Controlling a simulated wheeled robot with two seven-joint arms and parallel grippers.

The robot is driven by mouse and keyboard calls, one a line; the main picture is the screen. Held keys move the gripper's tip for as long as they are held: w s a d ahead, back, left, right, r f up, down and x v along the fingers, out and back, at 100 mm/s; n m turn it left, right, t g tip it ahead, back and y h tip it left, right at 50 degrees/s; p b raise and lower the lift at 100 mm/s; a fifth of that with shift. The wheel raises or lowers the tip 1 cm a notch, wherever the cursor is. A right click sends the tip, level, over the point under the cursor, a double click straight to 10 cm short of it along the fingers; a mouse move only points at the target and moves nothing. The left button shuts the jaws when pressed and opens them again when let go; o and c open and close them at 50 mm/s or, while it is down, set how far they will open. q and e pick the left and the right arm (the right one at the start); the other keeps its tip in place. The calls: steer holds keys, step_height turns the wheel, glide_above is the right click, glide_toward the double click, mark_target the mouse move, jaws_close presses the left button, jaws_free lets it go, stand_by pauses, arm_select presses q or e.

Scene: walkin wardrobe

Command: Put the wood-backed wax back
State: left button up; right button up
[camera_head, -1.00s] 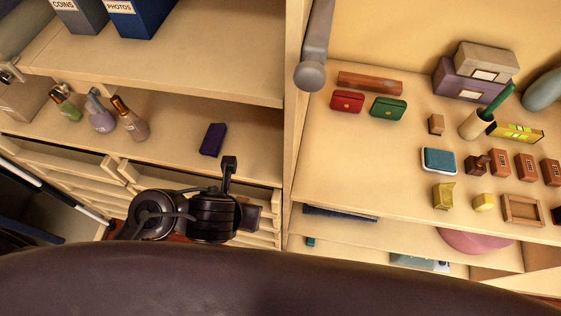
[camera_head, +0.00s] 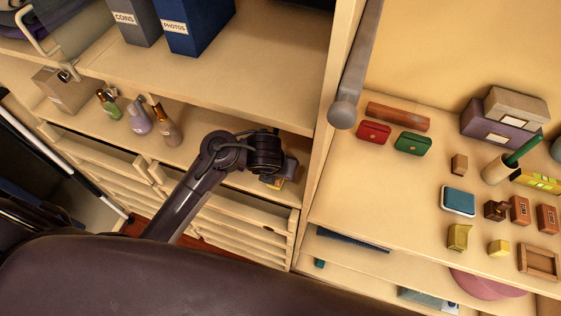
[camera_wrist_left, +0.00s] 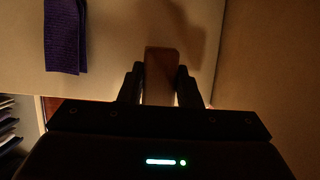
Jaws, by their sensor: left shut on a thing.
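My left gripper (camera_wrist_left: 160,90) is shut on a brown wooden block, which I take to be the wood-backed wax (camera_wrist_left: 161,68). The block stands out between the two fingers in the left wrist view, over or at a pale shelf surface; I cannot tell whether it touches. In the head view my left gripper (camera_head: 284,174) is at the right end of the left lower shelf (camera_head: 205,125), beside the upright divider. Only a small yellowish bit shows near its fingertips there. My right gripper is not in view.
A purple ribbed item (camera_wrist_left: 64,36) lies left of the block in the wrist view. Bottles (camera_head: 138,118) stand on the left shelf. The divider (camera_head: 325,120) rises close right of my gripper. The right shelf holds red (camera_head: 373,132) and green (camera_head: 412,144) cases and several small blocks.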

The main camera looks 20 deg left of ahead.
arm_select(q)
steer(key=w, duration=0.1)
steer(key=w+f, duration=0.1)
steer(key=shift+w+f, duration=0.15)
steer(key=shift+w, duration=0.15)
steer(key=shift+f, duration=0.1)
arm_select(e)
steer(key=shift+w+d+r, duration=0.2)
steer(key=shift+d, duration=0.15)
arm_select(q)
steer(key=shift+s, duration=0.1)
steer(key=shift+f, duration=0.1)
steer(key=o, duration=1)
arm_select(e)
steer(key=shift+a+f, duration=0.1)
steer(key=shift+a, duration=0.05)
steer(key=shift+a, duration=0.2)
